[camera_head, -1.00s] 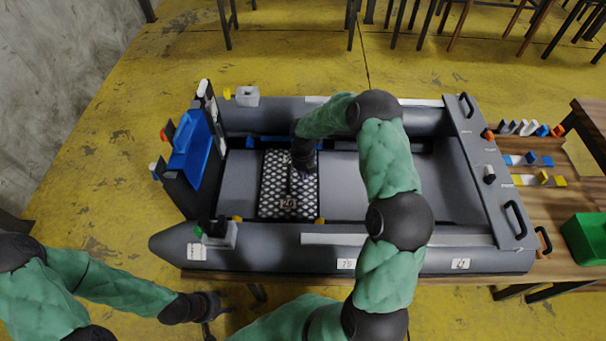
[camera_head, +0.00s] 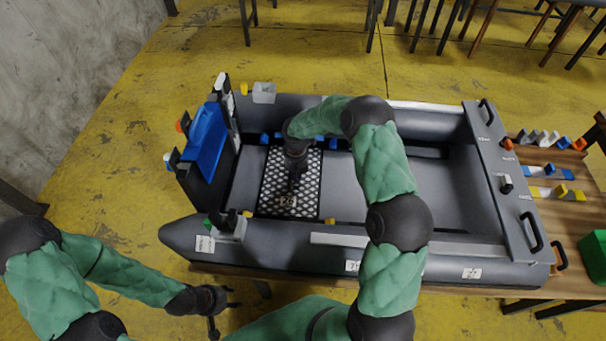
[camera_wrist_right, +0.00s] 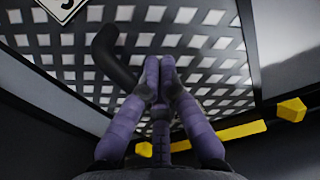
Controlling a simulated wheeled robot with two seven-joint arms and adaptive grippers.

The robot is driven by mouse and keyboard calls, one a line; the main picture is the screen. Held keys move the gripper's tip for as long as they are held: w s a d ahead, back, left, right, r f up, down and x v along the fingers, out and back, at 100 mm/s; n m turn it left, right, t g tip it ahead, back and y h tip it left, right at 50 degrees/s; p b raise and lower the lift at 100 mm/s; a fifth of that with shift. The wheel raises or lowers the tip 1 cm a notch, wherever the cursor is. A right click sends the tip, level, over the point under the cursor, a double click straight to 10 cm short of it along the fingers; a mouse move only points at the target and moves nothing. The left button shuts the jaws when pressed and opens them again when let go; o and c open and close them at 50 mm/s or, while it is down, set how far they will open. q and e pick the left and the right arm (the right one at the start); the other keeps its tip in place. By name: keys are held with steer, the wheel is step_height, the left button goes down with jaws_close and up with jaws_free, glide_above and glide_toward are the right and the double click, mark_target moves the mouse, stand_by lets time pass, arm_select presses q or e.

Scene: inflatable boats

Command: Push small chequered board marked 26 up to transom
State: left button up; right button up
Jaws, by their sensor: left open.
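My left gripper (camera_head: 222,305) is open and empty outside the boat, at the near left.
A blue piece (camera_head: 206,138) sits on the transom. Yellow blocks (camera_wrist_right: 291,109) and a yellow strip (camera_wrist_right: 228,134) lie along the board's side. The near tube (camera_head: 270,240) and far tube bound the boat floor. A green bin (camera_head: 594,256) is at the far right.

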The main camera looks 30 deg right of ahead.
mark_target(275, 177)
steer(key=shift+w+a+b, duration=0.15)
steer(key=shift+w+a, duration=0.75)
steer(key=shift+a, duration=0.55)
steer(key=shift+w+a+b, duration=0.15)
steer(key=shift+w+a, duration=0.75)
steer(key=shift+a, duration=0.55)
steer(key=shift+w+a+b, duration=0.15)
steer(key=shift+w+a, duration=0.75)
steer(key=shift+a, duration=0.55)
steer(key=shift+s+d+p, duration=0.45)
steer(key=shift+s+d, duration=0.15)
steer(key=shift+d, duration=0.35)
step_height(275, 177, up, 9)
steer(key=p, duration=0.6)
